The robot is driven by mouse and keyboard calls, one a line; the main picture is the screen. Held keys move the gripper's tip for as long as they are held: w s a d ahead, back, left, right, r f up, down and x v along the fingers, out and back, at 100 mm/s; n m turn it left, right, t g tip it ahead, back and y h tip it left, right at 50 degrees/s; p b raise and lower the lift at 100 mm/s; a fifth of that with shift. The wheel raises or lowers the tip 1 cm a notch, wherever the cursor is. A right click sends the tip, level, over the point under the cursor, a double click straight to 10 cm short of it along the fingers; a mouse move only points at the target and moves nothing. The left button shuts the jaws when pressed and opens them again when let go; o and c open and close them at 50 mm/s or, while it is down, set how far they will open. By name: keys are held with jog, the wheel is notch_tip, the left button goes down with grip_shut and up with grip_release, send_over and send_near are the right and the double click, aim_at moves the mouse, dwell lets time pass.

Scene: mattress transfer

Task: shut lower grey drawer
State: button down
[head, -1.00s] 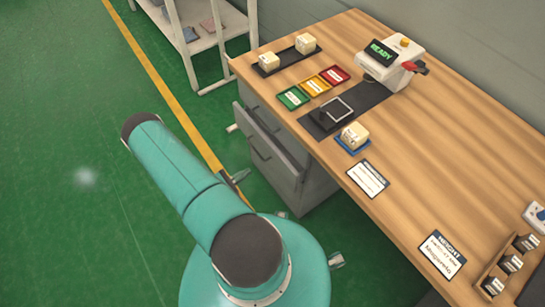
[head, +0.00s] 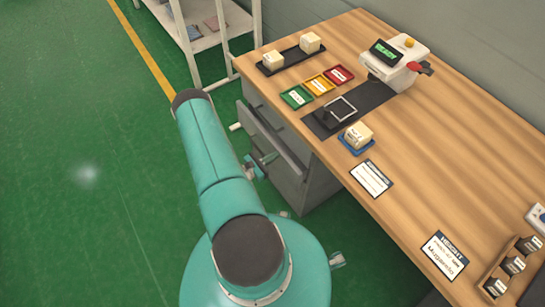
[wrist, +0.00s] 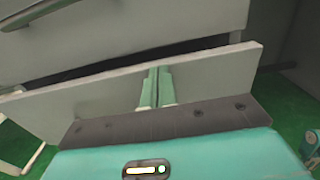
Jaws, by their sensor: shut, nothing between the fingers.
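The lower grey drawer (head: 271,140) stands partly open under the near-left end of the wooden desk. In the wrist view its front panel (wrist: 215,70) runs across the middle, tilted in the picture, with a dark gap behind its top edge. My gripper (wrist: 156,72) is shut and empty, its fingertips over the middle of this panel. I cannot tell whether they touch it. In the head view my gripper (head: 262,160) shows small beside the drawer front, partly hidden by my arm.
The grey cabinet (head: 313,187) holds the drawer; an upper drawer front (wrist: 120,30) is above it. The wooden desk (head: 420,160) bears colored trays, boxes, cards and a white device. A white shelf rack (head: 215,40) stands behind. Green floor at left is clear.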

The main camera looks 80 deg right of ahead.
aim_at(280, 150)
jog(key=x, duration=0.4)
jog(key=shift+s+d, duration=0.35)
jog(key=shift+d, duration=0.1)
jog(key=shift+r, duration=0.1)
jog(key=shift+w+a, duration=0.25)
jog(key=shift+w, duration=0.2)
jog(key=v, duration=1.4)
jog(key=shift+s, duration=0.2)
jog(key=shift+w, duration=0.1)
